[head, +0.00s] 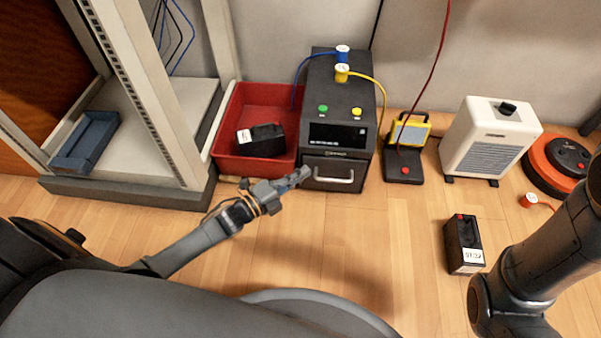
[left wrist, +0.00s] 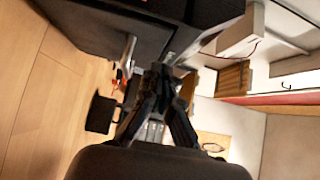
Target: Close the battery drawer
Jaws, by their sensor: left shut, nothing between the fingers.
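The battery drawer (head: 318,168) is the dark lower front of the black power unit (head: 345,95), with a silver bar handle (head: 334,179). It looks flush or nearly flush with the unit; I cannot tell whether a small gap is left. My left gripper (head: 302,174) is shut and empty at the left edge of the drawer front, beside the handle; I cannot tell whether it touches. In the left wrist view my shut fingers (left wrist: 160,72) point at the dark unit, with the handle (left wrist: 128,52) to their left. My right arm shows at the right, its gripper out of view.
A red bin (head: 228,160) holding a black battery (head: 261,141) stands left of the unit, beside a rack. A yellow lamp device (head: 404,165), a white heater (head: 488,140) and a robot vacuum are to the right. Another battery (head: 463,243) stands on the floor.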

